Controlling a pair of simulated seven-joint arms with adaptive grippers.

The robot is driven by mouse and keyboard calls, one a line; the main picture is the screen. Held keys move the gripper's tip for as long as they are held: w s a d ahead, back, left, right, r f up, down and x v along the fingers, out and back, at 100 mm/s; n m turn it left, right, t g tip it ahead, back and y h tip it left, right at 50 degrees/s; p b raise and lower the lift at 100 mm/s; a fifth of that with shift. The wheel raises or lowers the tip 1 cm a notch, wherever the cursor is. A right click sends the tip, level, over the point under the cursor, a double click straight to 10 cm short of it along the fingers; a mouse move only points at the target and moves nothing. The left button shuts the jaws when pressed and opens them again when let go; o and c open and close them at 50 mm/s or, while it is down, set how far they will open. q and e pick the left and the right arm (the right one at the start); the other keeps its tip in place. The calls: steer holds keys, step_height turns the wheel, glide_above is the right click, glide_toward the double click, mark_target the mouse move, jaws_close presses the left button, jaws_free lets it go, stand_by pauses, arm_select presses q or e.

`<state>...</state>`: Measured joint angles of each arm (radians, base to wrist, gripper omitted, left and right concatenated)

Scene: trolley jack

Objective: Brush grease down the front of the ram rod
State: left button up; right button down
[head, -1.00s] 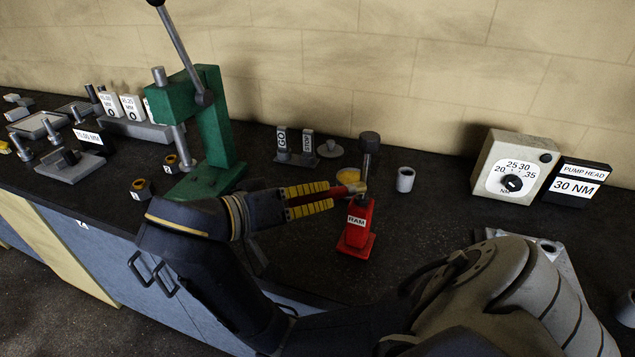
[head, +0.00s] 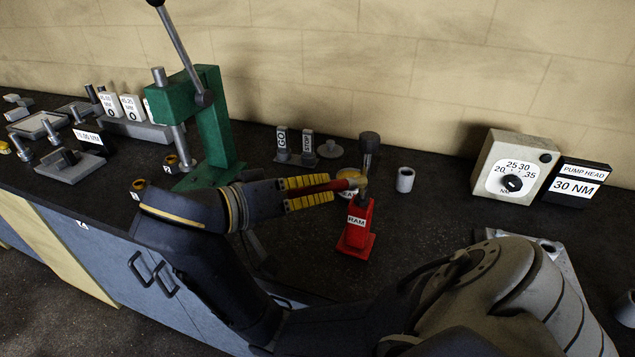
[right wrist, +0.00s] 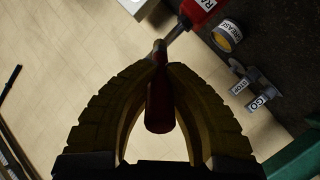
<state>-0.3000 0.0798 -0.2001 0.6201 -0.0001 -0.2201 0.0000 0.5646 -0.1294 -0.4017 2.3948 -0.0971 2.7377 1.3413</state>
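My right gripper (head: 331,190) is left of the rod, shut on the red handle of a brush (head: 338,184). The brush points right, and its tan tip overlaps the rod's left side; I cannot tell whether it touches. The right wrist view shows the handle (right wrist: 160,105) between the fingers and the red ram (right wrist: 197,10) beyond. The grease tin (right wrist: 227,37) stands behind the brush, partly hidden in the head view. My left gripper is out of view.
A green press (head: 210,120) stands left of my right gripper. GO and STOP gauges (head: 282,140) stand behind. A grey cup (head: 405,180) is right of the rod, and the torque dial box (head: 515,165) is farther right. Bench between them is clear.

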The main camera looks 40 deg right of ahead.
steer(key=shift+r, duration=0.25)
stand_by(0.3)
steer(key=shift+r, duration=0.55)
steer(key=shift+r, duration=0.2)
stand_by(0.4)
steer(key=shift+r, duration=0.65)
steer(key=shift+f, duration=0.3)
steer(key=shift+f, duration=0.55)
steer(key=shift+f, duration=0.3)
stand_by(0.6)
steer(key=shift+f, duration=0.5)
